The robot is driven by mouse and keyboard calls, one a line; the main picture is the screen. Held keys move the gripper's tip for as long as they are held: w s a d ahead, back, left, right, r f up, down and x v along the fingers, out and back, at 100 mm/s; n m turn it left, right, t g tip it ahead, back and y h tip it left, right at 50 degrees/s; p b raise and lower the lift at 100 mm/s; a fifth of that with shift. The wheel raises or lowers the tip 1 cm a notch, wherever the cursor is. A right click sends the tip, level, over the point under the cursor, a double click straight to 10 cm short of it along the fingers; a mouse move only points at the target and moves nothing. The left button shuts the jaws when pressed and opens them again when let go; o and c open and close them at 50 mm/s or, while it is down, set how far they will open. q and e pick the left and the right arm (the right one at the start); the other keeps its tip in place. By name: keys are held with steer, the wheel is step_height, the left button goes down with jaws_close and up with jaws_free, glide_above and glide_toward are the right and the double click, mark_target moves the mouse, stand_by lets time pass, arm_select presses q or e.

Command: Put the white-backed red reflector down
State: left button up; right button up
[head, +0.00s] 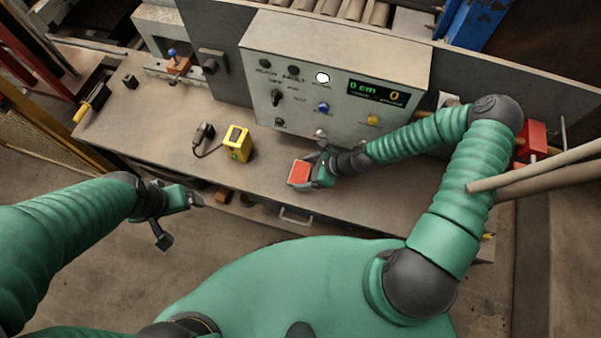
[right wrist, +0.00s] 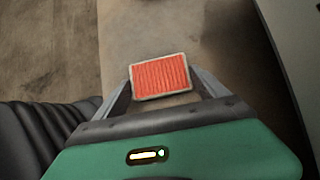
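The red reflector (head: 301,172) with a pale rim is at my right gripper (head: 312,166), over the bench top near its front edge. In the right wrist view the reflector (right wrist: 160,77) sits between the two fingers of the right gripper (right wrist: 168,92), its ribbed red face toward the camera. The fingers appear closed on its sides. I cannot tell whether it touches the bench. Its back is hidden. My left gripper (head: 180,218) is open and empty, in front of the bench at the left.
The bench (head: 165,125) holds a yellow box (head: 237,144) with a black plug (head: 203,135) beside it. A grey control panel (head: 335,85) with knobs and a green display stands behind the reflector. A drawer handle (head: 296,216) is on the bench front. Bench around the reflector is clear.

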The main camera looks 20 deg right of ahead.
steer(key=shift+s+a, duration=0.15)
steer(key=c, duration=0.8)
